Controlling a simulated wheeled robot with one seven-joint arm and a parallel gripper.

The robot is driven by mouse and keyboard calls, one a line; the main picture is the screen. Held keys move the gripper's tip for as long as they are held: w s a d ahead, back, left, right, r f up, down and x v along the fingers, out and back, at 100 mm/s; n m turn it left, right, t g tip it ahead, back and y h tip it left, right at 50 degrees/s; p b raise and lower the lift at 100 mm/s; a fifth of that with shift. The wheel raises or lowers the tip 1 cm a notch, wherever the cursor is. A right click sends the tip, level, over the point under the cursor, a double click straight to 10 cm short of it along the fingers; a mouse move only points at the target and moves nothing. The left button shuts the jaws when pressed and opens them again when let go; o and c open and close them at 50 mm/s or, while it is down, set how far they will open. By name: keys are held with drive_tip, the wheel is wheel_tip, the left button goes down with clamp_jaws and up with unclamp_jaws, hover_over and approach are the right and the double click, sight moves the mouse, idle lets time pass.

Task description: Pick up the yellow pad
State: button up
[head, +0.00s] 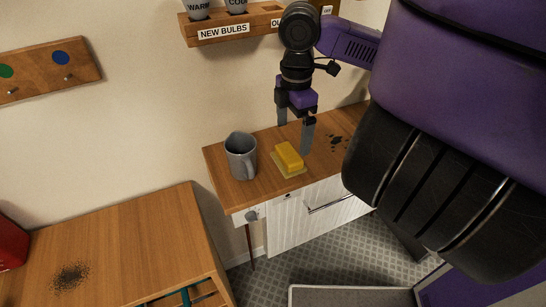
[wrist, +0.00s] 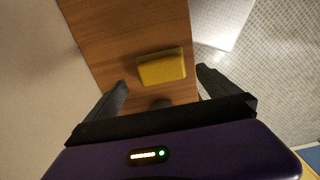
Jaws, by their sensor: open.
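The yellow pad (head: 289,157) lies on the wooden top of a small cabinet, near its front edge, on a thin paler base. It also shows in the wrist view (wrist: 162,67), beyond my fingertips and between their lines. My gripper (head: 294,138) points down over the cabinet top in the head view, close to the pad and a little behind it. Its two fingers are apart with nothing between them, and they also show in the wrist view (wrist: 162,82). I cannot tell the exact height of the fingertips above the top.
A grey mug (head: 240,158) stands left of the pad on the cabinet top (head: 268,142). Dark specks (head: 338,140) lie on the right. A shelf marked NEW BULBS (head: 224,32) hangs above. A second wooden table (head: 130,245) stands at the lower left.

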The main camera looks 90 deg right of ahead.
sight(289, 152)
drive_tip(key=shift+w+a+f+p, duration=0.15)
drive_tip(key=shift+w+f+p, duration=0.05)
drive_tip(key=shift+f, duration=1.7)
drive_tip(key=shift+w+a+f+p, duration=0.1)
drive_tip(key=shift+w+f+p, duration=0.05)
drive_tip(key=shift+f, duration=1.75)
drive_tip(key=c, duration=1.1)
